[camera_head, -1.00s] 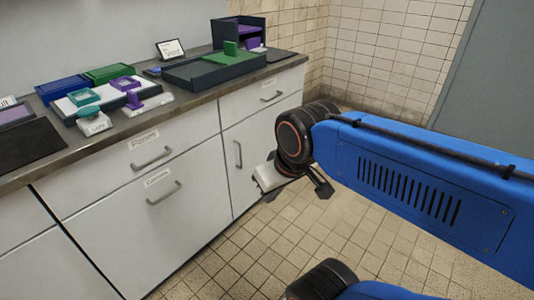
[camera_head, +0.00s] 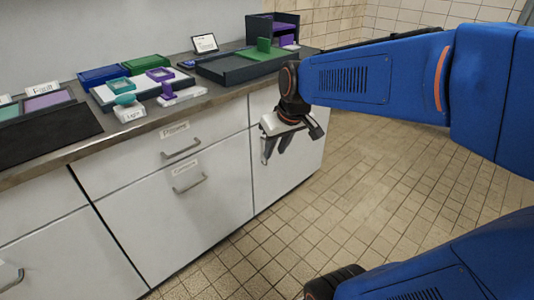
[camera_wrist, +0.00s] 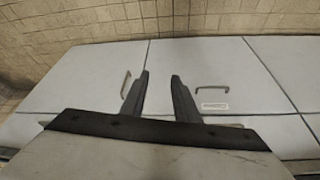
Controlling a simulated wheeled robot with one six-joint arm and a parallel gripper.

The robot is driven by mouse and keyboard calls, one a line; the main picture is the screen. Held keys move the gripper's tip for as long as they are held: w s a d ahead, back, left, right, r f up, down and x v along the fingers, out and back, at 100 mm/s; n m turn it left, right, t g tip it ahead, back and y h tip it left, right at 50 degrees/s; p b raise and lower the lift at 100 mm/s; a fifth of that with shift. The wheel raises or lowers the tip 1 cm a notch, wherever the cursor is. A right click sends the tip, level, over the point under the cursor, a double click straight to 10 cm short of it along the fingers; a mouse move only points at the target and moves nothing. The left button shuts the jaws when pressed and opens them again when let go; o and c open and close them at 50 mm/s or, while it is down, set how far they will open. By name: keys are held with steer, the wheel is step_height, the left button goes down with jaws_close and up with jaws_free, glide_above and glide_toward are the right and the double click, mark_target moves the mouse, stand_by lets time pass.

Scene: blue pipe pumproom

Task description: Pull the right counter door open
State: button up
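The right counter door (camera_head: 295,178) is a light grey panel at the right end of the counter and looks closed. My gripper (camera_head: 275,156) hangs in front of the door's upper left area. Its two fingers (camera_wrist: 160,78) are apart and empty, beside the handle and near the seam with the neighbouring front. No contact with the handle shows.
A wide front with a bar handle (camera_head: 189,184) is left of the door, below a shallow labelled drawer (camera_head: 180,150). The countertop (camera_head: 150,122) carries trays, stamps and a dark organiser (camera_head: 272,28). The tiled floor (camera_head: 380,190) before the counter is clear.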

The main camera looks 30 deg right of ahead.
steer(key=w+d+f, duration=0.4)
steer(key=w+d, duration=0.2)
steer(key=w, duration=0.5)
steer(key=w+d+f, duration=0.4)
steer(key=w+d, duration=0.2)
steer(key=w, duration=0.5)
steer(key=x, duration=1.7)
steer(key=shift+s+f, duration=0.25)
steer(key=shift+f, duration=0.1)
jaws_close()
